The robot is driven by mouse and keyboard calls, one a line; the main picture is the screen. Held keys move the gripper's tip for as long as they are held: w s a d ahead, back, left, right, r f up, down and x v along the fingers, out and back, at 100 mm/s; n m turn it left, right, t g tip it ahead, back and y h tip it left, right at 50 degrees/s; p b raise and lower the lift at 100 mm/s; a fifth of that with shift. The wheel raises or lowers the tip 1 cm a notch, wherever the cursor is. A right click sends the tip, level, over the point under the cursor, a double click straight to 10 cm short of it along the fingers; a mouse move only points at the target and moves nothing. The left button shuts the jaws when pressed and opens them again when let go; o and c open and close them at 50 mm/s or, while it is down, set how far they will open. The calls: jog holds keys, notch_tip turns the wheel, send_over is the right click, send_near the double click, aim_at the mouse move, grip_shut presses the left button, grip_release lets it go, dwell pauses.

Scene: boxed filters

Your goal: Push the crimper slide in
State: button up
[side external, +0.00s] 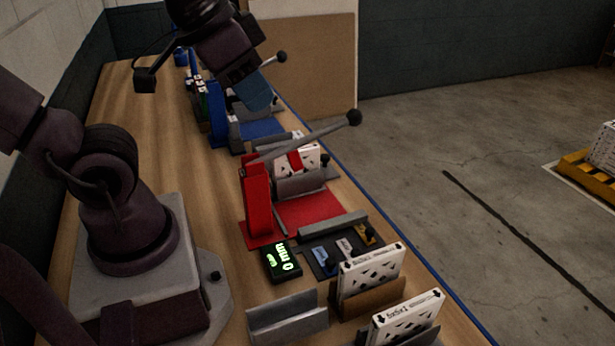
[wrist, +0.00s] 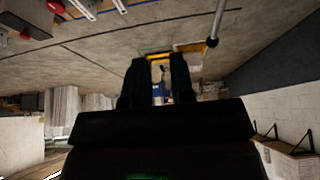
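A blue press-like device (side external: 217,112) with a ball-ended lever stands at the far end of the bench. A red one (side external: 257,198) with a long grey lever stands nearer. I cannot tell which part is the crimper slide. My gripper (side external: 256,98) is above and beside the blue device in the side view, where a blue-grey block shows at its end. In the wrist view my two dark fingers (wrist: 157,72) are apart, with nothing clearly held between them. A lever with a dark ball (wrist: 212,42) hangs into that view beside them.
A small display (side external: 282,262) reading 0 mm lies before the red device. White patterned filters stand in a brown holder (side external: 372,299) and nearby, beside an empty grey holder (side external: 287,318). The bench's blue edge runs along the right; open floor lies beyond.

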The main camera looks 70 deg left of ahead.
jog(key=o, duration=0.5)
jog(key=w, duration=0.2)
jog(key=w+a+r, duration=0.1)
jog(key=shift+a+g, duration=0.1)
jog(key=shift+g, duration=0.2)
jog(key=n+g, duration=0.5)
send_over(326, 156)
notch_tip(326, 156, down, 21)
notch_tip(326, 156, down, 13)
jog(key=shift+a+r, duration=0.1)
jog(key=shift+r, duration=0.05)
jog(key=shift+m, duration=0.3)
grip_shut()
